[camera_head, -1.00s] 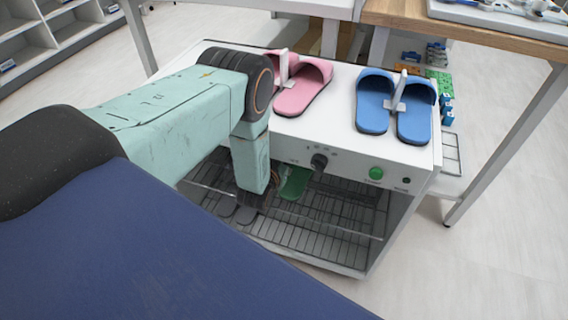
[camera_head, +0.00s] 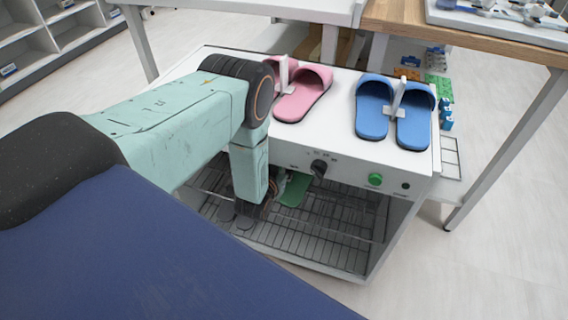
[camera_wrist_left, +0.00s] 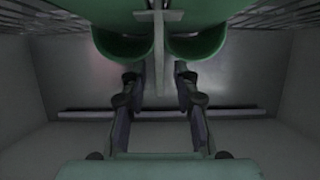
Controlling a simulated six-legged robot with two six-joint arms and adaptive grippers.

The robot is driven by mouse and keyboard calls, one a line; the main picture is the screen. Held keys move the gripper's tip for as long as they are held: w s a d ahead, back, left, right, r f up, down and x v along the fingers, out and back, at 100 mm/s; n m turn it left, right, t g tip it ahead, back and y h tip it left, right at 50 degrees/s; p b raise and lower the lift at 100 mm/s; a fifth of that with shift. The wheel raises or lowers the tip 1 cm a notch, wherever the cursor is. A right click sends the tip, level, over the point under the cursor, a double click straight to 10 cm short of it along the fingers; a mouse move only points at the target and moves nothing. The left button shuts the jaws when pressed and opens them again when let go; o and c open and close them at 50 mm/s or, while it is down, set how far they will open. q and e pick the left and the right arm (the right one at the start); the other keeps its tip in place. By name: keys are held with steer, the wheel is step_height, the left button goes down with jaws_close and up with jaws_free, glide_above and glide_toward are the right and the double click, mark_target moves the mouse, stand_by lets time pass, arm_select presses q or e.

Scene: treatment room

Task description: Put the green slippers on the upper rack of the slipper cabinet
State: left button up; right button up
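The slipper cabinet (camera_head: 412,170) is a white box with an open front and wire racks inside. A green slipper (camera_head: 293,190) shows in its upper part, under the control panel. The left wrist view shows the pair of green slippers (camera_wrist_left: 210,38) at the top, joined by a pale upright handle (camera_wrist_left: 158,50). My left gripper (camera_wrist_left: 157,78) has its fingers apart, one on either side of the handle's lower part; I see no clear contact. In the head view the arm hides its fingertips. Whether the slippers rest on the rack is unclear. My right gripper is out of view.
Pink slippers (camera_head: 304,94) and blue slippers (camera_head: 413,130) stand on the cabinet top. A knob (camera_head: 319,167) and green button (camera_head: 375,179) project from the front panel. A table leg (camera_head: 510,150) stands at right.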

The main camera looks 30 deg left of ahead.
arm_select(q)
steer(key=s+d+r+g+h+p, duration=0.1)
steer(key=s+d+g, duration=0.3)
steer(key=s, duration=0.8)
steer(key=s+d+r+m+g+h+p, duration=0.1)
steer(key=s+d+r+g+p, duration=0.1)
steer(key=s, duration=1.1)
steer(key=s+d+r+m+g+h+p, duration=0.1)
steer(key=s+d+r+g, duration=0.3)
steer(key=s, duration=0.8)
steer(key=d+g, duration=0.2)
steer(key=g, duration=0.1)
steer(key=shift+s+d, duration=0.3)
steer(key=shift+s, duration=0.1)
